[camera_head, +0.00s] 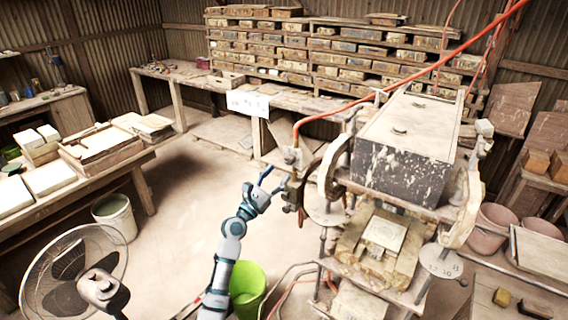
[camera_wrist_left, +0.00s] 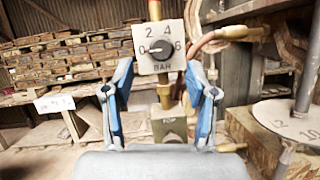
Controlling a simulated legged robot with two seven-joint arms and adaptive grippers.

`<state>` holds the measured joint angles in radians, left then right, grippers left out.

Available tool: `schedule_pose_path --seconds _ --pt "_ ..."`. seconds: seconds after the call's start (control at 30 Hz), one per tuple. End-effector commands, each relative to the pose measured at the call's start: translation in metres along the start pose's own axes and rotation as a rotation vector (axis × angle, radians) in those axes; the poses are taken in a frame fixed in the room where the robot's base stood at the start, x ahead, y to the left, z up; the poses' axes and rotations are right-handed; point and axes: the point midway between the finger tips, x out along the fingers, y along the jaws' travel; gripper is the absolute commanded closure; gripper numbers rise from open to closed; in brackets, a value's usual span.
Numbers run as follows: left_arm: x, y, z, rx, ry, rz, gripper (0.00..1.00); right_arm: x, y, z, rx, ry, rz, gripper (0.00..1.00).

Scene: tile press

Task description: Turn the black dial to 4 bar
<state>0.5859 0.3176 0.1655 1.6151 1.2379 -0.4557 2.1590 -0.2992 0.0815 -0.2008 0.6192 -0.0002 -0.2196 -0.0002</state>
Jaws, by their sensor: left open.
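The black dial (camera_wrist_left: 160,50) sits on a small white plate (camera_wrist_left: 145,66) marked 0, 2, 4, 6 and BAR, mounted on a brass-coloured pipe. Its pointer appears to be turned left, towards the 0. My left gripper (camera_wrist_left: 160,70) is open, with one blue finger on each side of the plate, apart from the dial. In the head view, the left gripper (camera_head: 276,179) is beside the pipework at the press's left side. The dial's face cannot be made out there. My right gripper is not in view.
The tile press (camera_head: 405,140) stands close on the right, with a round disc (camera_wrist_left: 290,120) near the left gripper. A red hose (camera_head: 400,70) rises from the pipework. A green bucket (camera_head: 246,285) stands below my left arm. A fan (camera_head: 72,275) is at lower left.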

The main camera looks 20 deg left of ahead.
Motion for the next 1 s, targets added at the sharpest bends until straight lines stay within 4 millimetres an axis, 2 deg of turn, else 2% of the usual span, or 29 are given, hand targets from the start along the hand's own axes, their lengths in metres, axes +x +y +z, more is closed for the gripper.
schedule_pose_path --seconds 0.1,0.3,0.63,0.67,0.87,1.0 --pt "0.022 0.001 0.0 -0.001 0.0 0.0 0.42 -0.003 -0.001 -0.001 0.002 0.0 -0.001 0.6" --pt "0.042 0.005 -0.002 -0.004 0.001 0.002 0.42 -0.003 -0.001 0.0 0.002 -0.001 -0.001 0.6" --pt "0.045 0.004 -0.002 -0.003 0.001 0.002 0.42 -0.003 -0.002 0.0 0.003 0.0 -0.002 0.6" --pt "0.045 0.004 -0.002 -0.003 0.001 0.002 0.47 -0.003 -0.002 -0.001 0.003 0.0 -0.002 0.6" --pt "0.046 0.003 -0.002 -0.001 0.001 0.003 0.97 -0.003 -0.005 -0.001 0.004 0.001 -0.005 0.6" --pt "0.046 0.004 -0.001 -0.001 -0.001 0.003 1.0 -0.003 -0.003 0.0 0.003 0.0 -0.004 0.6"
